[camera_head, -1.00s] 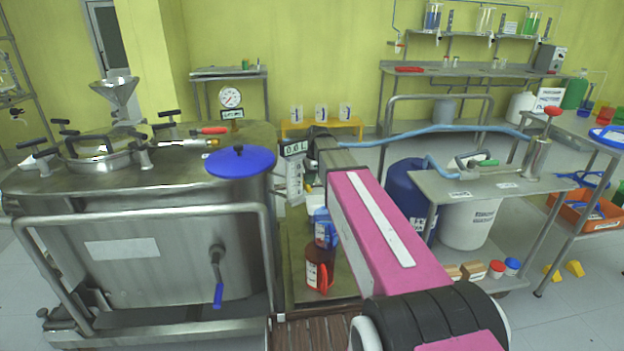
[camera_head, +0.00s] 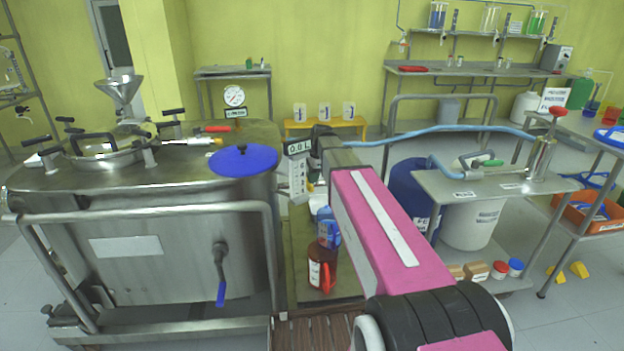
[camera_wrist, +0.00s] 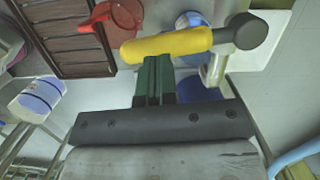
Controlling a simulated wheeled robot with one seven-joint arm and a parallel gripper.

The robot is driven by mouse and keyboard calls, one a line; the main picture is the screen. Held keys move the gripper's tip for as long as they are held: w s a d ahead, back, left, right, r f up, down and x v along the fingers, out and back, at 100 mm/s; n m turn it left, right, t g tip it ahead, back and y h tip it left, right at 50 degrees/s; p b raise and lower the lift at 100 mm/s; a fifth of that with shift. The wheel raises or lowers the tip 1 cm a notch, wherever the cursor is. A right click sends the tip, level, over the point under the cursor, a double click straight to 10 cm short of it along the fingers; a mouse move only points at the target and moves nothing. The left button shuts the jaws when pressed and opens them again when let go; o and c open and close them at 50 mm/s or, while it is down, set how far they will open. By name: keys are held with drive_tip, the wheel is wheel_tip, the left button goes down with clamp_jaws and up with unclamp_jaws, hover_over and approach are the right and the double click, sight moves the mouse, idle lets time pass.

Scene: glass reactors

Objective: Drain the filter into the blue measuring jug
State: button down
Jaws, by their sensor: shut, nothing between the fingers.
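The blue measuring jug (camera_head: 329,230) stands on the low platform between the big steel vessel and my arm. In the wrist view a blue rim and body (camera_wrist: 190,20) show beyond a yellow lever (camera_wrist: 165,43) with a dark grey end. A second blue patch (camera_wrist: 200,90) shows below, partly hidden; I cannot tell what it is. My gripper (camera_wrist: 154,70) has green fingers, shut and empty, their tips at the lever's near side. Whether they touch it is unclear. A display (camera_head: 299,147) seems to read 0.0 L.
An amber jug with a red handle (camera_head: 322,267) stands in front of the blue jug; its red part (camera_wrist: 100,18) shows in the wrist view. The steel vessel (camera_head: 150,250) with its rail fills the left. A steel cart (camera_head: 480,183) with a blue hose stands right.

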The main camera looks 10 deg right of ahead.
drive_tip(key=d+r, duration=0.5)
drive_tip(key=r, duration=0.6)
drive_tip(key=w+d+f+y, duration=0.2)
drive_tip(key=d+y, duration=0.2)
drive_tip(key=d, duration=0.1)
drive_tip(key=s+a+r+x, duration=0.1)
drive_tip(key=a+x, duration=0.1)
drive_tip(key=x, duration=1.1)
drive_tip(key=shift+g, duration=0.3)
drive_tip(key=shift+s+a+r, duration=0.1)
drive_tip(key=shift+s+r, duration=0.05)
drive_tip(key=shift+s+a+f, duration=0.1)
drive_tip(key=shift+s+a, duration=0.05)
drive_tip(key=shift+a, duration=0.35)
drive_tip(key=shift+s+a+f, duration=0.1)
drive_tip(key=shift+s+a, duration=0.1)
drive_tip(key=shift+a, duration=0.35)
drive_tip(key=shift+s, duration=0.1)
